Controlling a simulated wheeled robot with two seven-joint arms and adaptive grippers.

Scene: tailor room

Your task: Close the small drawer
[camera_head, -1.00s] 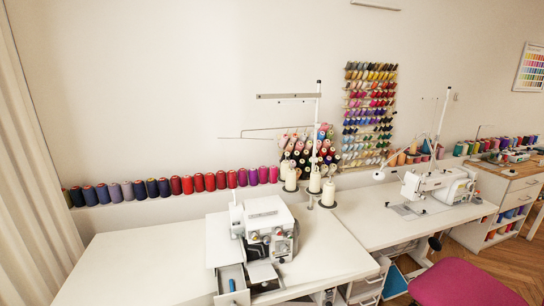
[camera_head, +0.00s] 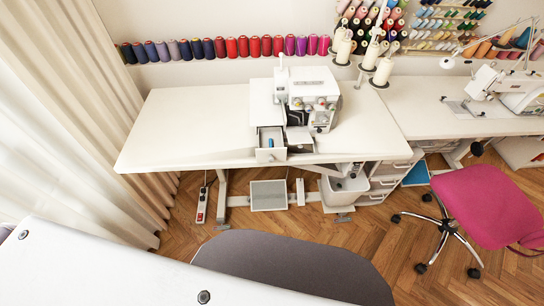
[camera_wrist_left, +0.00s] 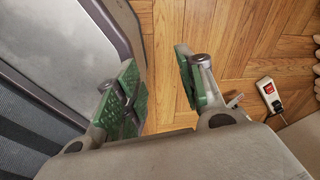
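The small drawer (camera_head: 271,144) is a white box on the left side of the white overlock machine (camera_head: 314,96). It is pulled out toward me and stands open, with a small blue item (camera_head: 270,142) inside. My left gripper (camera_wrist_left: 160,88) shows in the left wrist view with its two green-padded fingers apart and nothing between them. Wooden floor lies behind it, and it is far from the drawer. My right gripper is not in any view.
The white table (camera_head: 190,120) under the machine is clear on its left. A pink chair (camera_head: 485,203) stands at the right. Cream curtains (camera_head: 85,110) hang at the left. A power strip (camera_head: 202,203) lies on the floor, and a grey bin (camera_head: 345,190) stands below the table.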

